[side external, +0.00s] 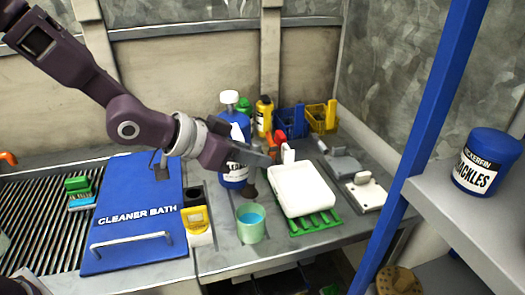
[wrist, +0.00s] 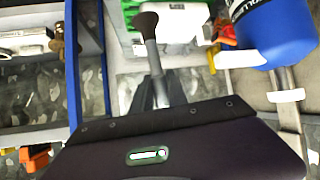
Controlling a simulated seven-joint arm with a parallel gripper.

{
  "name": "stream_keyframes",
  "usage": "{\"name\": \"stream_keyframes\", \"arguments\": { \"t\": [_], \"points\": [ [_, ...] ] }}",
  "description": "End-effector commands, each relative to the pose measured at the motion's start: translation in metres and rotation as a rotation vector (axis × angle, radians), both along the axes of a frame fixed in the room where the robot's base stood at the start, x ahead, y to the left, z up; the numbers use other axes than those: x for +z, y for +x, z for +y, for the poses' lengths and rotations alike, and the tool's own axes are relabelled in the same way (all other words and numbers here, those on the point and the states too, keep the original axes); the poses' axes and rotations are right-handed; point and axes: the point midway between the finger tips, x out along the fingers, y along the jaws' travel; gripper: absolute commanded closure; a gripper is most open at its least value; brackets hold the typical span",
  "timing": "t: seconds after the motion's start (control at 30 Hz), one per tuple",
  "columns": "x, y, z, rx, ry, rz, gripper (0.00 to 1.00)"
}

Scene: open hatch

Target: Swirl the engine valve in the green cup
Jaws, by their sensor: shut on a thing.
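My gripper (side external: 258,159) is shut on the engine valve (side external: 250,190), which hangs below the fingers with its dark head down. The wrist view shows the valve's grey stem and dark round head (wrist: 147,24) pointing away from my gripper (wrist: 158,92). The green cup (side external: 251,233) stands upright on the bench with blue liquid in it. In the side view, the valve head appears just above and behind the cup's rim, apart from it; its exact depth is hard to tell. I cannot make out the cup in the wrist view.
A blue bottle (side external: 233,176) stands close behind the gripper. A white tray (side external: 301,190) on a green rack (side external: 316,225) lies right of the cup. A yellow-topped container (side external: 196,220) and the blue cleaner bath lid (side external: 135,235) are to the left. A blue post (side external: 428,120) rises at right.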

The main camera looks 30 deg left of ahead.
Motion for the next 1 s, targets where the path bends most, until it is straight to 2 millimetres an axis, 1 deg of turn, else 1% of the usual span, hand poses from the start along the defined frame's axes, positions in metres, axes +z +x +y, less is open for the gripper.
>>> {"name": "stream_keyframes", "arguments": {
  "t": [0.07, 0.17, 0.8, 1.0],
  "points": [
    [-0.001, 0.0, 0.0, -0.001, 0.0, -0.001, 1.0],
    [-0.008, 0.0, -0.001, -0.001, -0.001, 0.003, 1.0],
    [-0.09, 0.0, -0.001, -0.001, 0.0, 0.002, 1.0],
    [-0.106, 0.001, 0.0, 0.0, 0.0, 0.0, 1.0]
  ]
}}
